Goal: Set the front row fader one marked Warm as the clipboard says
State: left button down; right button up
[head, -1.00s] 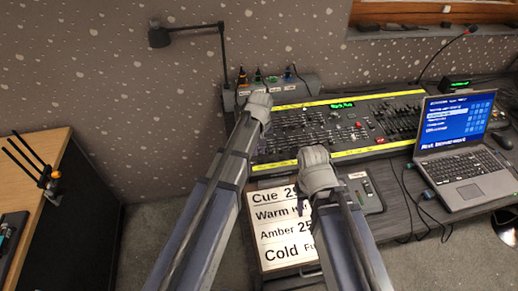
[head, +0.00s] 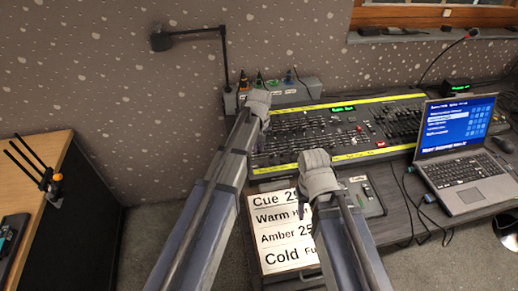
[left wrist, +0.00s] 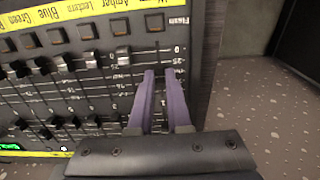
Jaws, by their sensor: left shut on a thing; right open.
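The lighting desk (head: 345,106) has rows of faders and a yellow label strip. In the left wrist view, the end column's label (left wrist: 153,20) is cut off, showing only about a W, beside Amber. My left gripper (left wrist: 160,72) is shut at that column, its fingertips around the 25 to Half marks; the knob between them is hidden. In the head view this gripper (head: 258,104) is at the desk's left end. The clipboard (head: 275,226) reads Cue 25, Warm Half, Amber 25, Cold and a partly covered word.
An open laptop (head: 462,168) stands at the right with cables beside it. A small box with a slider (head: 363,196) is just right of my right gripper. A lamp (head: 163,42) stands behind the desk. A wooden-topped cabinet (head: 40,170) is at the left.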

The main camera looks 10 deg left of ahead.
pick_arm(q)
jog(key=c, duration=1.1)
grip_release()
jog(key=shift+r, duration=0.1)
pick_arm(e)
jog(key=shift+r, duration=0.1)
pick_arm(q)
jog(key=shift+r+p, duration=1.15)
jog(key=shift+p, duration=0.1)
pick_arm(e)
jog(key=shift+r, duration=1.15)
pick_arm(q)
jog(key=shift+r, duration=0.15)
pick_arm(e)
jog(key=shift+r, duration=0.15)
pick_arm(q)
jog(key=r+p, duration=0.7)
jog(key=shift+s+d+r+p, duration=0.1)
jog(key=shift+s+r+p, duration=0.15)
jog(key=shift+s+p, duration=0.1)
pick_arm(e)
notch_tip(320, 180, up, 8)
jog(key=shift+f, duration=0.25)
